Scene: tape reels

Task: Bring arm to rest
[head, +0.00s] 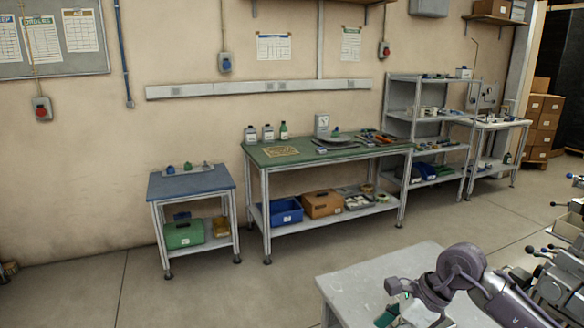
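My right arm (465,268) reaches in from the lower right, bent over a grey-white table (368,276). Its wrist end points down toward the bottom edge of the head view. The fingers of my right gripper cannot be made out there, so its opening and anything in it are unclear. A small green piece (386,316) shows beside the wrist at the bottom edge; I cannot tell whether it touches the gripper. My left arm and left gripper are not in view.
A blue-topped small table (190,184), a green-topped workbench (350,153) and a grey shelf unit (400,103) stand along the wall. Metal machinery with levers (560,275) stands close at the right. The floor (270,290) between the near table and the benches is clear.

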